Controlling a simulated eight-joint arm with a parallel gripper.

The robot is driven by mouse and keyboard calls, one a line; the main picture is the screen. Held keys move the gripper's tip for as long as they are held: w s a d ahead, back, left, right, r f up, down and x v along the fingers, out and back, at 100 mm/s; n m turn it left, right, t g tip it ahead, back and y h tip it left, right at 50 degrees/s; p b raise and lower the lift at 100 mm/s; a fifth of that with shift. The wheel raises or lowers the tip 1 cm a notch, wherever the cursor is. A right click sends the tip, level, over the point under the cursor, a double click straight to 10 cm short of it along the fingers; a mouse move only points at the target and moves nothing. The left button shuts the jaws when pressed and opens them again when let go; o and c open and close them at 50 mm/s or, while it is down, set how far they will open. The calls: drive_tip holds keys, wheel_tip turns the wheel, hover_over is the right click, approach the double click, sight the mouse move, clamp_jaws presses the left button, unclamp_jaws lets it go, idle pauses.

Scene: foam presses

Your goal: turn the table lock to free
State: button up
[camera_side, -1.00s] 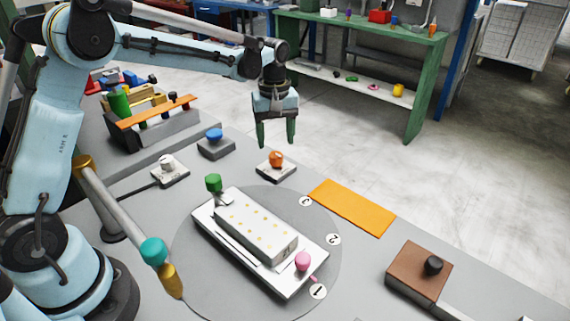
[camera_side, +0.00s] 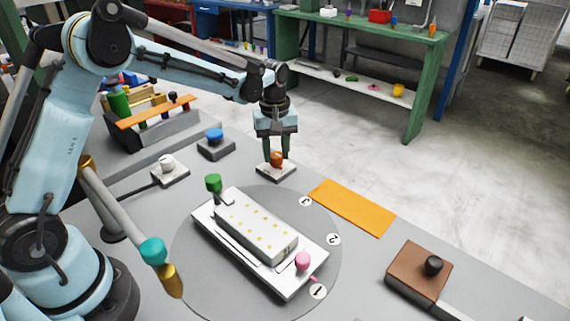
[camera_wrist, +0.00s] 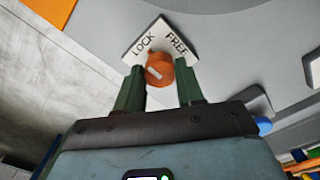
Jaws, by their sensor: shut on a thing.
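The table lock is an orange knob (camera_side: 277,160) on a small white plate (camera_side: 279,174) at the table's back edge. In the wrist view the plate (camera_wrist: 160,42) reads LOCK on the left and FREE on the right. In the wrist view my gripper (camera_wrist: 160,82) is shut on the knob.
The round turntable (camera_side: 190,258) with a white perforated block (camera_side: 255,228) and a green knob (camera_side: 213,183) is in front. A blue button (camera_side: 214,134) and a white knob (camera_side: 167,162) stand to the left. An orange mat (camera_side: 351,207) lies flat to the right.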

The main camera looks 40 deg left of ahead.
drive_tip(key=shift+c, duration=0.5)
drive_tip(key=shift+m, duration=0.4)
drive_tip(key=m, duration=0.2)
drive_tip(key=shift+m, duration=0.4)
drive_tip(key=m, duration=0.5)
drive_tip(key=shift+m, duration=0.3)
drive_tip(key=m, duration=0.8)
drive_tip(key=shift+a, duration=0.1)
drive_tip(key=shift+m, duration=0.5)
